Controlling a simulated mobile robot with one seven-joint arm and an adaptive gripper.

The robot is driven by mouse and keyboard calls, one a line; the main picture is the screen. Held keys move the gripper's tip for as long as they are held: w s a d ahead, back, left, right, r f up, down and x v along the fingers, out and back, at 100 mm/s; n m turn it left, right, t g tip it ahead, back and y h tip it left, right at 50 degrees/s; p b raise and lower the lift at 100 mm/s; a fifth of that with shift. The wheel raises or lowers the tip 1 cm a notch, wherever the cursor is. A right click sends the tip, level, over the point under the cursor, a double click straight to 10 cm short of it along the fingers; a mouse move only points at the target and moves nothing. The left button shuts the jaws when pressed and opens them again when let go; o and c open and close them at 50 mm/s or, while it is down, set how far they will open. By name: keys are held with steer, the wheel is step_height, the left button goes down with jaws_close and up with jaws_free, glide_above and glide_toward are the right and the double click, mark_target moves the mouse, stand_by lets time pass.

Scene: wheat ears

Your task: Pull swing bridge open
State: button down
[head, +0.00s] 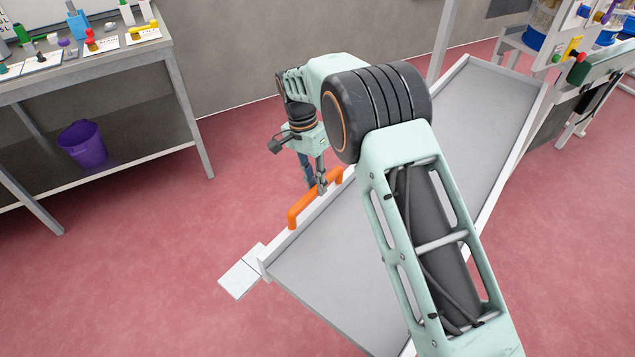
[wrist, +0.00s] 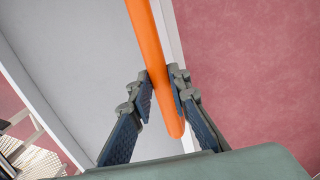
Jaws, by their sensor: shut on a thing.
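The swing bridge (head: 335,275) is a long grey panel with raised white edges, lying at an angle across the open floor. Its orange handle (head: 300,211) stands on the left edge of the panel. My gripper (head: 322,185) is shut on this handle near its upper end. In the wrist view the two fingers (wrist: 160,100) close on either side of the orange handle (wrist: 148,45), with the bridge's grey surface (wrist: 75,50) to the left. My arm hides part of the bridge's middle in the head view.
A workbench (head: 90,65) with small items stands at the upper left, with a purple bucket (head: 83,145) on its lower shelf. A white flat piece (head: 240,278) lies at the bridge's near left corner. Shelving with bottles (head: 570,30) stands at upper right. Red floor (head: 150,250) is clear at left.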

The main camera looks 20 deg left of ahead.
steer(key=shift+w, duration=0.1)
steer(key=c, duration=1.8)
jaws_free()
steer(key=shift+r, duration=0.1)
steer(key=r, duration=0.4)
steer(key=a+r, duration=0.1)
steer(key=r, duration=0.2)
steer(key=a+r, duration=0.1)
steer(key=r, duration=0.3)
steer(key=shift+w+a+r, duration=0.1)
steer(key=shift+w+r, duration=0.15)
steer(key=shift+r, duration=0.05)
steer(key=shift+s, duration=0.1)
